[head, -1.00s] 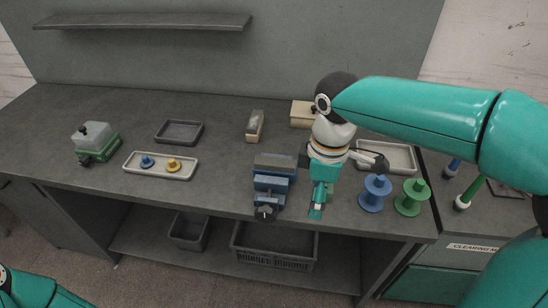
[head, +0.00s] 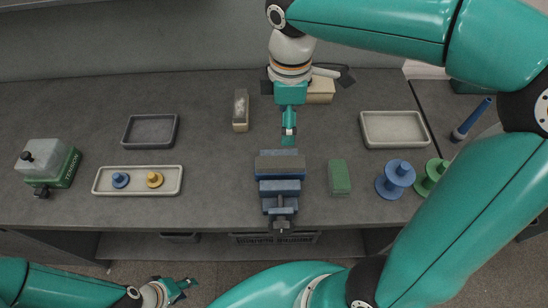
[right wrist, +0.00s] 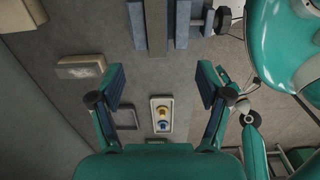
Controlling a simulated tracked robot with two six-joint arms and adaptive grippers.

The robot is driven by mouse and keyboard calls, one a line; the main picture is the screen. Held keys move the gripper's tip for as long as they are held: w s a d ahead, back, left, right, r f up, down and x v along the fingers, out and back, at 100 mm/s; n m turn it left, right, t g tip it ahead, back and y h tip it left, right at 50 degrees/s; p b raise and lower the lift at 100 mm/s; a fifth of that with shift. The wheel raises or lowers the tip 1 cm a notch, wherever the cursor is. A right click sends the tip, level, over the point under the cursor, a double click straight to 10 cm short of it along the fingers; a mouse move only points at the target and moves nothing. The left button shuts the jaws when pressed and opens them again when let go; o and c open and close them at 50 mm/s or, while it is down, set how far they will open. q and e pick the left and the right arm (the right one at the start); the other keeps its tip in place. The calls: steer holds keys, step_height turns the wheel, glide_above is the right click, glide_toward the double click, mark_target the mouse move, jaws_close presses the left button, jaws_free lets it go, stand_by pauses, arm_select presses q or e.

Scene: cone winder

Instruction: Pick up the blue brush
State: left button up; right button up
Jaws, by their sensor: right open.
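The blue brush (head: 471,119) lies on the right part of the bench, its blue handle pointing up and right and its pale-tipped end toward the spools. My right upper arm passes just right of it. It does not show in the right wrist view. My right gripper (head: 289,131) hangs over the middle of the bench behind the vise, well left of the brush. In the right wrist view its fingers (right wrist: 162,84) are spread and empty. My left gripper (head: 182,288) is low at the front left, below the bench edge; its finger opening is unclear.
A blue vise (head: 281,187) stands at the bench's front middle. A green block (head: 339,177), a blue spool (head: 396,179) and a green spool (head: 431,177) are right of it. An empty beige tray (head: 394,129) lies between my right gripper and the brush. A bobbin tray (head: 137,190) lies left.

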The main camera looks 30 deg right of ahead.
glide_above(281, 162)
steer(key=f, duration=1)
steer(key=shift+s+d, duration=0.15)
steer(key=shift+s, duration=0.1)
steer(key=shift+w+a+f+p, duration=0.15)
steer(key=shift+f+p, duration=0.2)
steer(key=shift+f, duration=1.15)
steer(key=shift+w+a+f+p, duration=0.1)
steer(key=shift+f+p, duration=0.2)
steer(key=shift+f, duration=1.2)
steer(key=c, duration=1.3)
steer(key=shift+r, duration=0.1)
